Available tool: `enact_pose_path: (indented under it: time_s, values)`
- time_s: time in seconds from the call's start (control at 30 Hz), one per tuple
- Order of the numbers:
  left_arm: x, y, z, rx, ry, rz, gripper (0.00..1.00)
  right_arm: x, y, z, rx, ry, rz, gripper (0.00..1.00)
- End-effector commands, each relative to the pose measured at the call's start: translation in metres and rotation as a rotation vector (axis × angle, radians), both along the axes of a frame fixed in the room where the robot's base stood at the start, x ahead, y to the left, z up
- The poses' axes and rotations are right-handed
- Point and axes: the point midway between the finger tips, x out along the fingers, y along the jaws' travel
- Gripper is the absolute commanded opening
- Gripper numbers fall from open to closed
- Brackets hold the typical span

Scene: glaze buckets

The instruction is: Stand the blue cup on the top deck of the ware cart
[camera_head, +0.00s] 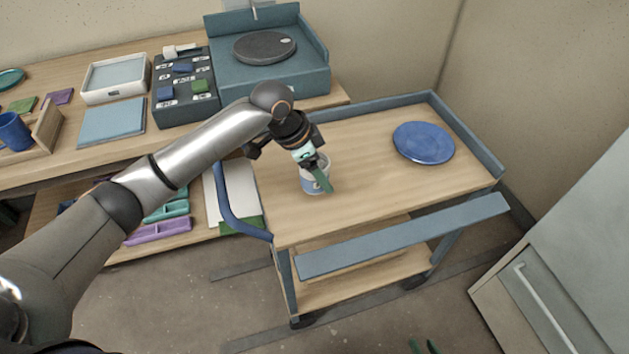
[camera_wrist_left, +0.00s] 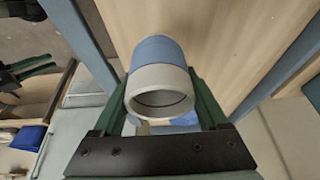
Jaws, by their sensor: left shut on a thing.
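The blue cup (camera_head: 314,186), blue with a broad pale rim band, is upright at the left part of the ware cart's wooden top deck (camera_head: 365,190). My left gripper (camera_head: 317,176) is shut on it, with green fingers on either side. In the left wrist view the cup (camera_wrist_left: 155,55) sits between the fingers of my left gripper (camera_wrist_left: 163,100), its round mouth toward the camera. I cannot tell whether its base touches the deck. My right gripper (camera_head: 423,346) shows only as two green fingertips apart at the bottom edge, with nothing visible between them.
A blue plate (camera_head: 423,143) lies at the deck's back right. A raised blue rim (camera_head: 385,107) runs along the back, and a blue bar (camera_head: 405,235) along the front. A blue mug (camera_head: 14,132) stands in a wooden rack at far left. The deck's middle is clear.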

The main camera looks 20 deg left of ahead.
Motion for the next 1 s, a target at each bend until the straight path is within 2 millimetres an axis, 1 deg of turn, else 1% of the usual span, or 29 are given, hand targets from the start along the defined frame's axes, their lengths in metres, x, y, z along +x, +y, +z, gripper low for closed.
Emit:
enact_pose_path:
  time_s: [0.03,0.1,0.2,0.37,0.4,0.53,0.6,0.97,1.0]
  values:
    - [0.006,0.006,-0.010,0.000,0.001,0.004,0.00,0.001,0.001,-0.002,0.001,-0.001,0.002,0.32]
    - [0.011,0.011,-0.019,0.000,0.000,0.004,0.00,0.002,0.002,-0.001,0.003,-0.004,0.003,0.32]
    - [0.016,0.016,-0.027,0.000,-0.002,0.002,0.00,0.005,0.004,0.001,0.006,-0.011,0.006,0.32]
    - [0.021,0.020,-0.034,-0.001,-0.002,0.002,0.00,0.007,0.006,0.003,0.009,-0.019,0.008,0.32]
    - [0.022,0.023,-0.038,0.000,-0.001,0.003,0.00,0.007,0.006,0.002,0.009,-0.018,0.009,0.32]
    - [0.021,0.021,-0.059,0.001,0.001,0.000,0.00,0.007,0.007,0.001,0.010,-0.016,0.011,0.32]
    - [0.021,0.021,-0.065,0.000,-0.001,0.000,0.00,0.007,0.007,0.001,0.011,-0.015,0.011,0.32]
    - [0.021,0.021,-0.069,-0.001,-0.004,0.000,0.00,0.007,0.007,0.000,0.010,-0.013,0.014,0.32]
    - [0.021,0.021,-0.069,0.000,-0.003,0.000,0.81,0.006,0.007,0.000,0.010,-0.013,0.014,0.32]
